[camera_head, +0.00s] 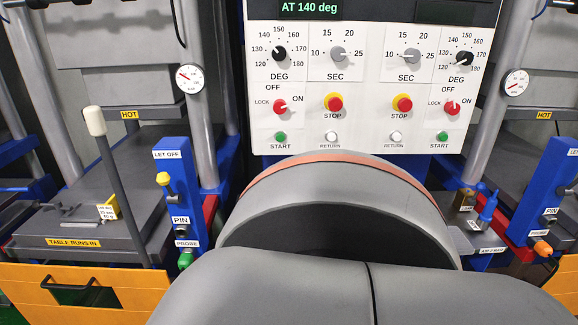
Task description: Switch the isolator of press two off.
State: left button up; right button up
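The white control panel (362,135) faces me with a left and a right set of controls. Each set has a red isolator knob marked LOCK, OFF and ON: the left isolator (280,107) and the right isolator (452,108). The right knob's light mark appears to point up, and the left knob's toward upper right; both are too small to be sure. No press number is readable, so I cannot tell which isolator belongs to press two. Neither gripper is in view. A large grey link of my own arm fills the lower middle and hides what lies behind it.
Red-on-yellow STOP buttons (334,102), green START buttons (281,136) and white RETURN buttons sit near the isolators. Dial knobs (279,54) are above. The left display (309,8) reads "AT 140 deg". Blue posts (176,205), gauges (189,78) and HOT-labelled presses flank the panel.

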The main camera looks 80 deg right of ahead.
aim_at(279, 107)
jog(key=z, duration=3.45)
